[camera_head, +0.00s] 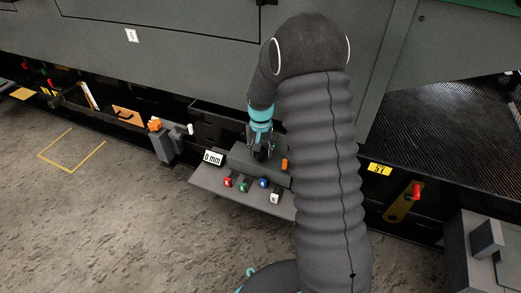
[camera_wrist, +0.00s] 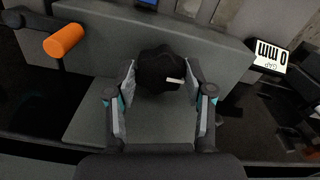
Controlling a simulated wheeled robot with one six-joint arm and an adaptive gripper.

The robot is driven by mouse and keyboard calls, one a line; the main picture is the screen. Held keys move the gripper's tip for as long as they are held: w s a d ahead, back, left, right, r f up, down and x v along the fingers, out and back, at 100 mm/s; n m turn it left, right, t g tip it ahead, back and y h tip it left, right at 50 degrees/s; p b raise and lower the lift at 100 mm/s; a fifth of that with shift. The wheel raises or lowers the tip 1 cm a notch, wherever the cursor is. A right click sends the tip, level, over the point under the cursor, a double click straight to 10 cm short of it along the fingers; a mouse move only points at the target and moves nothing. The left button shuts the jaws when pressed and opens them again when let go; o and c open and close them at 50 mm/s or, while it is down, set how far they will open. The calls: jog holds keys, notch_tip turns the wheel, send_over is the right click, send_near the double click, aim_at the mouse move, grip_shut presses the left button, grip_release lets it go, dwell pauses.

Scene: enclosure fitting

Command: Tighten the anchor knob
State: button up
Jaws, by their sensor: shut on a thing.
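The anchor knob (camera_wrist: 158,70) is a black, lobed knob with a small white mark on its right side. It sits on a dark grey block (camera_wrist: 125,125) in the wrist view. My gripper (camera_wrist: 160,80) is shut on the knob, with one finger on its left side and one on its right. In the head view my gripper (camera_head: 261,148) points down at the grey block, and the knob is mostly hidden beneath it.
An orange-tipped lever (camera_wrist: 64,40) stands left of the block in the wrist view. A "0 mm" gap sign (camera_head: 213,158) stands to the left in the head view. Red, green, blue and white labelled pieces sit on a grey shelf (camera_head: 212,184) in front.

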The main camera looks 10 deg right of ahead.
jog(key=shift+w, duration=0.15)
jog(key=o, duration=1.2)
jog(key=shift+c, duration=0.2)
notch_tip(320, 180, up, 12)
